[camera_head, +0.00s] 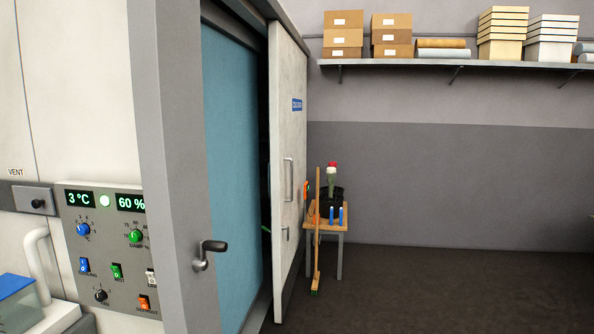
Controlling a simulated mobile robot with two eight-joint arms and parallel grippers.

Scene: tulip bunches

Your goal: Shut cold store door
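The cold store door (288,150) is a white slab with a blue sign, a long vertical pull handle (288,180) and a smaller fitting below it. It stands at the far side of the grey door frame (178,150). A blue surface (232,160) fills most of the view inside the frame, and a dark gap shows between it and the white door. A dark lever handle (207,252) is at the near side. I cannot tell exactly how far the door stands open. Neither of my grippers is in view.
A control panel (110,250) with knobs and switches is on the near wall at left. Beyond the door stand a small wooden table (327,226) with a dark bucket and tulips, and a broom (318,240). A shelf (430,62) holds boxes. The floor at right is clear.

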